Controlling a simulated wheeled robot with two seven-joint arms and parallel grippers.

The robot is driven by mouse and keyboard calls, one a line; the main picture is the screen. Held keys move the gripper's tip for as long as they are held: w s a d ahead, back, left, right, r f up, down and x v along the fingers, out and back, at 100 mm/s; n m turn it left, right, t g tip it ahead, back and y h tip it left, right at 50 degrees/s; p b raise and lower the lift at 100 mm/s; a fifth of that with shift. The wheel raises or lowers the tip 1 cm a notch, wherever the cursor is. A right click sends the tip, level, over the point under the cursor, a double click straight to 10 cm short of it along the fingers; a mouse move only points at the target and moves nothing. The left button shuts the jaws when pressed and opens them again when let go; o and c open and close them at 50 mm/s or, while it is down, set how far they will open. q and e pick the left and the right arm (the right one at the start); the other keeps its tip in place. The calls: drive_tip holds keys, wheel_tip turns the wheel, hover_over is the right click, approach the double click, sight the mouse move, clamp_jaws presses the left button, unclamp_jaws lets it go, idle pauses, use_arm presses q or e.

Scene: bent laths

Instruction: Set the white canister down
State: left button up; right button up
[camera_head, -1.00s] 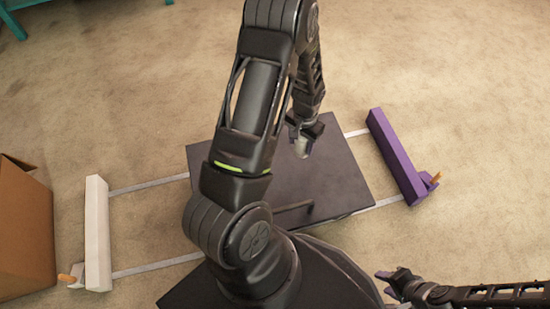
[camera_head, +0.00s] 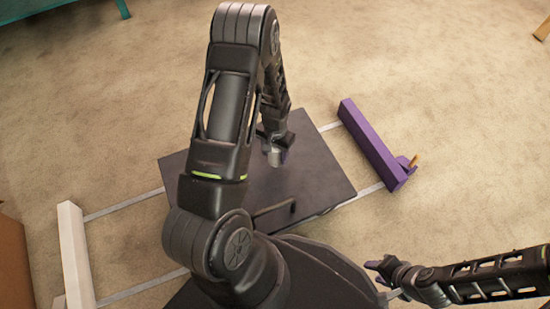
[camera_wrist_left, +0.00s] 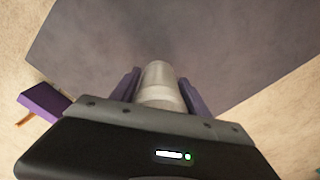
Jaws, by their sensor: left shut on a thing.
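The white canister (camera_wrist_left: 157,85) is between the two purple fingers of my left gripper (camera_wrist_left: 158,90) in the left wrist view, and the fingers are shut on it. In the head view only a small pale part of the canister (camera_head: 275,158) shows below my left gripper (camera_head: 274,140). It is over the dark grey board (camera_head: 315,175); I cannot tell whether its base touches the surface. My right gripper (camera_head: 382,268) is at the lower right in the head view, away from the canister; its finger opening is not clear.
A purple beam (camera_head: 370,140) lies right of the board and a white beam (camera_head: 75,250) lies left, with pale strips (camera_head: 125,204) running between them and the board. A brown box (camera_head: 12,265) stands at the left edge. Bare board surrounds the canister. Teal furniture (camera_head: 65,12) is at the upper left.

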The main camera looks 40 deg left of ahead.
sight(275, 159)
use_arm(q)
drive_tip(key=shift+f+b, duration=0.5)
drive_tip(key=shift+f, duration=1.1)
drive_tip(key=shift+f, duration=0.2)
drive_tip(key=o, duration=1.6)
drive_tip(key=shift+r, duration=0.65)
wheel_tip(275, 159, up, 11)
drive_tip(key=p, duration=0.5)
